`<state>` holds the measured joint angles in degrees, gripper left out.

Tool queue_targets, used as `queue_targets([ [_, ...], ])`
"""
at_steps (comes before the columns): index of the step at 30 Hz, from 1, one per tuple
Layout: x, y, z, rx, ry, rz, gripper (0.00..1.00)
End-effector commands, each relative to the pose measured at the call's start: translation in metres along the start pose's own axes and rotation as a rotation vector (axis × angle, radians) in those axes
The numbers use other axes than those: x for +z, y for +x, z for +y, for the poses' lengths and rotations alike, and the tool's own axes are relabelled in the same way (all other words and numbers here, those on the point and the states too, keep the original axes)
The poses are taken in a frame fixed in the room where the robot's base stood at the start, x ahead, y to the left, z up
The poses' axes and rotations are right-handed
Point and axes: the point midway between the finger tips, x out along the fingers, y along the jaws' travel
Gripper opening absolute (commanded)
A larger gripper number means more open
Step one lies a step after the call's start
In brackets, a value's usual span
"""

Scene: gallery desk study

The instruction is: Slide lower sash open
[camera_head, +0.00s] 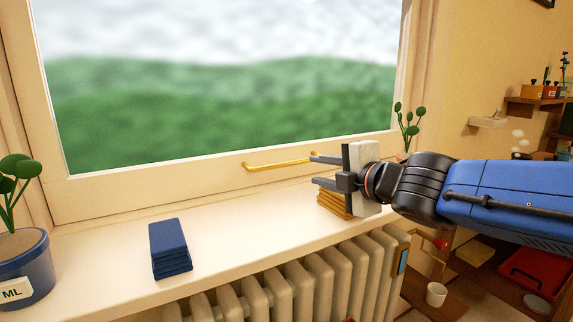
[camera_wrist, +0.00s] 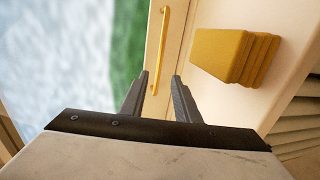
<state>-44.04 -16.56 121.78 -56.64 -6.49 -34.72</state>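The window's lower sash (camera_head: 130,190) has a cream frame and a yellow bar handle (camera_head: 280,165) on its bottom rail. My gripper (camera_head: 313,170) is at the right end of the handle in the head view, with its two fingers spread apart. In the wrist view the handle (camera_wrist: 162,45) runs up from between the open fingertips (camera_wrist: 160,80). I see nothing held, and I cannot tell whether a finger touches the handle. The sash's bottom rail is low, near the sill (camera_head: 110,250). The gripper hides the right part of the rail.
A stack of yellow items (camera_head: 333,206) lies on the sill under my gripper; it also shows in the wrist view (camera_wrist: 225,55). A dark blue stack (camera_head: 170,245) and a blue pot (camera_head: 25,265) with a plant stand left. A radiator (camera_head: 300,285) is below.

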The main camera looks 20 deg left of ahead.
Motion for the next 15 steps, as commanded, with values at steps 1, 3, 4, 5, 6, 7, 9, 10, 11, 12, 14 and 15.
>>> queue_targets([
  [1, 0.0, 0.006, -0.001, -0.002, 0.002, 0.0, 0.29],
  [3, 0.0, 0.012, 0.0, -0.001, 0.001, 0.0, 0.29],
  [4, 0.0, 0.014, 0.0, -0.001, 0.002, -0.001, 0.29],
  [5, 0.0, 0.019, 0.0, -0.001, 0.002, 0.0, 0.29],
  [6, 0.0, 0.024, -0.001, -0.002, 0.002, 0.0, 0.29],
  [7, 0.0, 0.027, -0.001, -0.002, 0.002, 0.0, 0.29],
  [9, 0.0, 0.035, -0.001, -0.001, 0.002, 0.0, 0.29],
  [10, 0.0, 0.039, -0.001, -0.001, 0.002, 0.0, 0.29],
  [11, 0.0, 0.043, -0.001, -0.001, 0.002, 0.0, 0.29],
  [12, 0.0, 0.049, 0.0, -0.001, 0.002, 0.0, 0.29],
  [14, 0.0, 0.058, -0.001, -0.002, 0.002, 0.0, 0.29],
  [15, 0.0, 0.064, -0.001, -0.002, 0.002, 0.0, 0.29],
])
